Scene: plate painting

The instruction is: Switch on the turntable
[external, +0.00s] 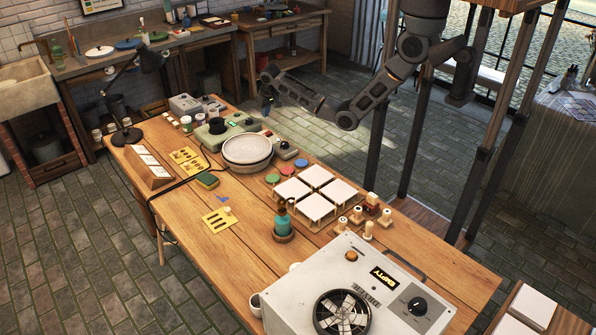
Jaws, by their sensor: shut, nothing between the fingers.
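A round pale grey drum (247,151), which looks like the turntable, sits on the wooden table near its far edge. A small grey box (285,149) with a dark knob or button stands close to its right side. I cannot tell whether this box is its switch. No turning can be judged from this single picture. My gripper (266,104) is beyond the table's far edge, above and behind the drum, apart from it. It is small and dark in the view; it is shut and empty.
A green device (222,132) with a black top stands left of the drum. White tiles (318,177) on stands and coloured discs (288,170) lie to its right. A bottle (283,222) and a large grey machine (360,290) marked "EMPTY" are nearer. A black lamp (125,132) stands left.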

